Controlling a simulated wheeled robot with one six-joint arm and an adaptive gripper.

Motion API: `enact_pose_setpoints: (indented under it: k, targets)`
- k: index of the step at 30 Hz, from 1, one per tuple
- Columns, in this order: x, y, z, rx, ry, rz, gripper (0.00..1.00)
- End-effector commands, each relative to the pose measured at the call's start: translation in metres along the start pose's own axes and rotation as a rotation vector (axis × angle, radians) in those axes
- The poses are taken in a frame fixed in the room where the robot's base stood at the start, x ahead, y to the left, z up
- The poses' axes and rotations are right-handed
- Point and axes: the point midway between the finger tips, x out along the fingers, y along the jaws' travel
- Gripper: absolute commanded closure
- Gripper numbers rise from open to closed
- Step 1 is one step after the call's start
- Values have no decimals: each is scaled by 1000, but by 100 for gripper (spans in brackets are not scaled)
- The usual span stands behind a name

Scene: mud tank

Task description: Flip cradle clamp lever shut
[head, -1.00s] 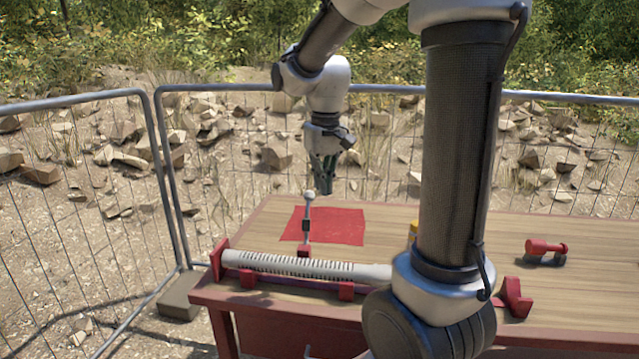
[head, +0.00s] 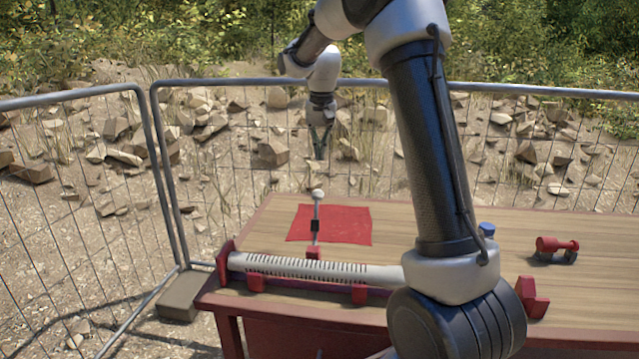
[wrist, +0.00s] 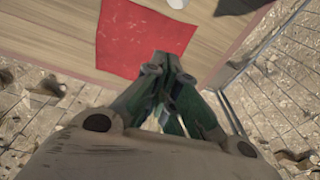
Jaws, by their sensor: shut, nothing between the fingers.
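The clamp lever (head: 316,222) stands upright from a red block on the cradle, with a pale round knob on top and a dark band midway. The cradle (head: 222,262) is red and holds a pale slotted tube (head: 310,270) along the table's front edge. My gripper (head: 319,157) is above and behind the lever, apart from it, pointing down, shut and empty. In the wrist view my gripper (wrist: 172,125) shows with its fingertips together. A pale rounded shape at the top edge there may be the knob.
A red cloth (head: 350,226) lies flat on the wooden table (head: 400,215) behind the lever. A red tool (head: 556,248) and a blue-capped item (head: 487,229) are to the right. My arm hides part of the table. A wire fence (head: 230,190) stands behind.

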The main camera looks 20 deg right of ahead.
Motion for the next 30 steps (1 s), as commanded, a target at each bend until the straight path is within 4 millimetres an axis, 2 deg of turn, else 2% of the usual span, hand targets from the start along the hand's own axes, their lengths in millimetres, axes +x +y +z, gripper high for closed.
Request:
enact_pose_setpoints:
  k: [5,8,20,24,30]
  targets:
    - [7,0,0,-1,-2,1,100]
    - [20,0,1,-1,-3,1,100]
    - [102,0,1,-1,-3,1,100]
    - [92,0,22,-2,1,-1,100]
    - [88,0,36,-2,0,0,100]
